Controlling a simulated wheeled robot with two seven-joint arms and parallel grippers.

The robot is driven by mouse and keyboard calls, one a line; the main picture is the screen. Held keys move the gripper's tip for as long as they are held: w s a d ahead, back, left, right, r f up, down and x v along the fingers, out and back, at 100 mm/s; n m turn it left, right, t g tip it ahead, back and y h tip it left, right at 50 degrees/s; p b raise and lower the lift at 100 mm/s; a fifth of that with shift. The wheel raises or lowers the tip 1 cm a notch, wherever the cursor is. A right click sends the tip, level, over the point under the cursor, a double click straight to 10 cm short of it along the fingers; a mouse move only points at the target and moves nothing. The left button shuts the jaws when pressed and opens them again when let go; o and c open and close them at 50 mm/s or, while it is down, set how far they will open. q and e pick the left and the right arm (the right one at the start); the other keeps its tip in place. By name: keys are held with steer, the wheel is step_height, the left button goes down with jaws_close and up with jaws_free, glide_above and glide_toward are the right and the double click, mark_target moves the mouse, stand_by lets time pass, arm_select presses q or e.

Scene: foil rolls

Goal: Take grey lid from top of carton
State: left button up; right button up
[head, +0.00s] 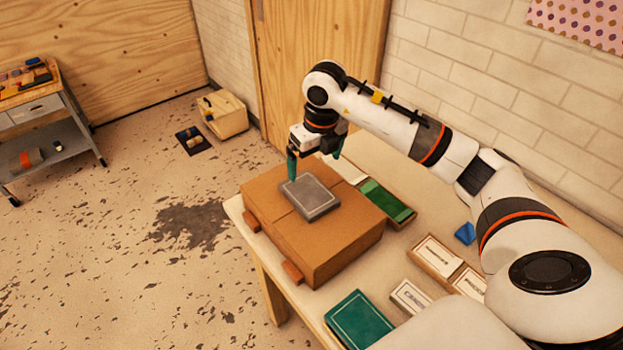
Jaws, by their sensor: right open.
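The grey lid (311,197) lies flat on top of the brown carton (330,249), towards its far left part. The carton stands at the left end of the table. My right gripper (314,160) hangs above the far edge of the lid, pointing down. Its two green fingers are spread wide apart with nothing between them. The left finger is close to the lid's far left edge; whether it touches cannot be told. My left gripper is not in view.
A dark green box (359,321), small white-faced boxes (437,257) and a blue piece (465,233) lie on the table (413,287). A brick wall (475,75) rises behind. A grey cart (45,110) stands far left.

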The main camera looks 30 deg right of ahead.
mark_target(308, 192)
steer(key=shift+s+a+f+p, duration=0.5)
steer(key=shift+s+a+f, duration=0.25)
steer(key=shift+a, duration=0.2)
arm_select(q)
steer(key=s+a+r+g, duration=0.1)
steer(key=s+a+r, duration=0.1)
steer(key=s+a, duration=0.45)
arm_select(e)
steer(key=shift+w+d+f, duration=0.1)
steer(key=shift+w+f, duration=0.15)
steer(key=shift+f, duration=0.7)
steer(key=f+p, duration=0.1)
steer(key=f, duration=0.1)
steer(key=w+f+p, duration=0.1)
steer(key=f+p, duration=0.1)
steer(key=shift+w+d+f, duration=0.15)
steer(key=shift+w+d, duration=0.05)
steer(key=shift+f, duration=0.35)
steer(key=shift+w+f, duration=0.1)
steer(key=shift+f, duration=0.2)
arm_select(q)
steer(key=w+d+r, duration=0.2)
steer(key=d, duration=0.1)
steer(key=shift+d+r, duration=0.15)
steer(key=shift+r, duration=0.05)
arm_select(e)
steer(key=c, duration=0.9)
steer(key=shift+r, duration=0.1)
